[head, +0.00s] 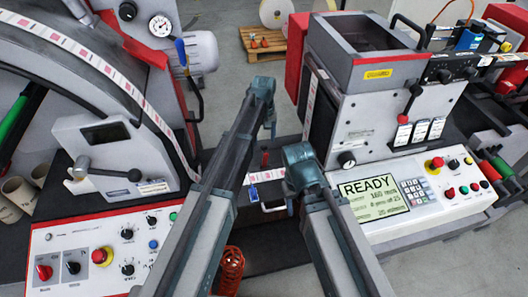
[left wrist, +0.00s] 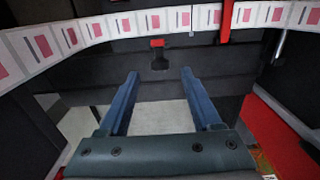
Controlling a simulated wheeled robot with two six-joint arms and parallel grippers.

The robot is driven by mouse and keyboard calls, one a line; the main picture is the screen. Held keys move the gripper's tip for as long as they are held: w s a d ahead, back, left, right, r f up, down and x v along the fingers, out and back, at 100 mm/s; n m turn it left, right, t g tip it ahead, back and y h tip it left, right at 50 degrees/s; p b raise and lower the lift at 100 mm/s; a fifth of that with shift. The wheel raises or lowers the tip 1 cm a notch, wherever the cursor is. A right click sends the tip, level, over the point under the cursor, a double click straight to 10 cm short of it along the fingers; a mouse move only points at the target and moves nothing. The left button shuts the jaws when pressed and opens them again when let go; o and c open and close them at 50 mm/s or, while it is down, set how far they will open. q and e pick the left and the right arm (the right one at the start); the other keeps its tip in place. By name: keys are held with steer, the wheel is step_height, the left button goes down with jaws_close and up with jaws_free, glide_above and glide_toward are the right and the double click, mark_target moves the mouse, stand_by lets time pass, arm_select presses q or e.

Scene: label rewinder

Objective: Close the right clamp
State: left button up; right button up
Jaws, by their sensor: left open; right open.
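My left gripper (head: 268,118) hangs over the gap between the two machines in the head view. In the left wrist view its two blue fingers (left wrist: 160,75) are apart, with nothing between them. A small red-topped black lever (left wrist: 157,55) stands beyond the fingertips, not touched. A red piece (head: 265,158) and a blue piece (head: 253,192) sit by the label strip (head: 268,176) in the head view. I cannot tell which part is the right clamp. My right gripper (head: 293,185) is open, low beside the strip, its fingers mostly hidden by its own arm.
The left machine (head: 110,150) carries a curved label web and a control panel (head: 100,255). The right machine (head: 385,110) has a screen reading READY (head: 372,197) and a lever (head: 410,100). A red coil (head: 231,268) stands below. My arms cover much of the middle.

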mark_target(264, 156)
arm_select(q)
steer(key=shift+f+b, duration=1.5)
steer(key=shift+f, duration=0.5)
jaws_close()
